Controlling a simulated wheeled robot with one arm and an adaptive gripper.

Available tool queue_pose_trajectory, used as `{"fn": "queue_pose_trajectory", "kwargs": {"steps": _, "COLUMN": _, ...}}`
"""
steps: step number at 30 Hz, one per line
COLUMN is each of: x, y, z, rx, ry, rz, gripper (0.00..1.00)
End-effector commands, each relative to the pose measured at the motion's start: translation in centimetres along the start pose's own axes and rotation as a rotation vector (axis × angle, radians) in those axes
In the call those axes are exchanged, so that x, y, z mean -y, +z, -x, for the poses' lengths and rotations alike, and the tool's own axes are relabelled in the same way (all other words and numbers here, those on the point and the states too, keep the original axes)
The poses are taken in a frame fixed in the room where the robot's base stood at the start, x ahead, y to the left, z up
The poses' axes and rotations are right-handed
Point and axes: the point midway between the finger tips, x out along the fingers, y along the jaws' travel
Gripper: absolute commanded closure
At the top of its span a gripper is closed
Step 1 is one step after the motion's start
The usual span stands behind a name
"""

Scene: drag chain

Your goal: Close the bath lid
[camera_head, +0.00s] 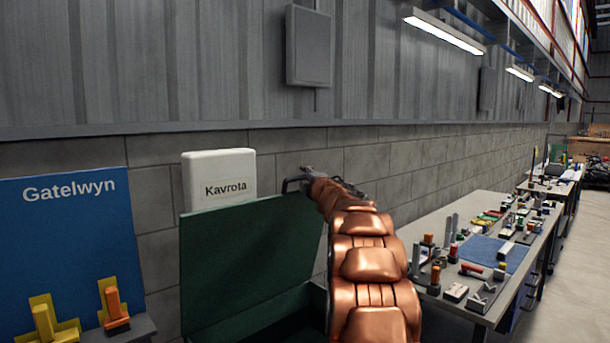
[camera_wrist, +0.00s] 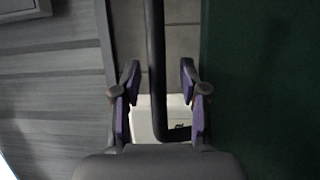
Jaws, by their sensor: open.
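The bath lid (camera_head: 240,262) is a dark green panel standing raised on the green bath (camera_head: 300,312). It also fills the right side of the wrist view (camera_wrist: 262,90). A dark bar handle (camera_head: 288,186) shows at the lid's upper right corner. My gripper (camera_head: 303,177) is at that corner, partly hidden behind my copper-coloured arm. In the wrist view, my gripper (camera_wrist: 158,75) is open, with the dark handle (camera_wrist: 156,70) running between its two purple-padded fingers and bending right toward the lid. Contact between fingers and handle does not show. My arm hides the bath's right part.
A white box labelled Kavrota (camera_head: 218,172) stands behind the lid by the wall. A blue Gatelwyn panel (camera_head: 65,240) with yellow and orange pieces is at left. A workbench (camera_head: 425,232) with tools and small parts stands at right, with open floor beyond.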

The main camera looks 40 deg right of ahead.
Motion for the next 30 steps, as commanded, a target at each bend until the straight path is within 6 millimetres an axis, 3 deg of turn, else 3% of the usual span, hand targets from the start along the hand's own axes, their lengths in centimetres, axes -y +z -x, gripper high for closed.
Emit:
{"fn": "queue_pose_trajectory", "kwargs": {"steps": 15, "x": -0.17, "y": -0.04, "z": -0.92, "rx": 0.0, "ry": 0.003, "rz": 0.0, "gripper": 0.57}}
{"fn": "queue_pose_trajectory", "kwargs": {"steps": 27, "x": -0.14, "y": -0.01, "z": -0.92, "rx": 0.001, "ry": 0.002, "rz": 0.0, "gripper": 0.97}}
{"fn": "queue_pose_trajectory", "kwargs": {"steps": 30, "x": -0.14, "y": -0.01, "z": -0.92, "rx": 0.001, "ry": 0.002, "rz": 0.0, "gripper": 1.0}}
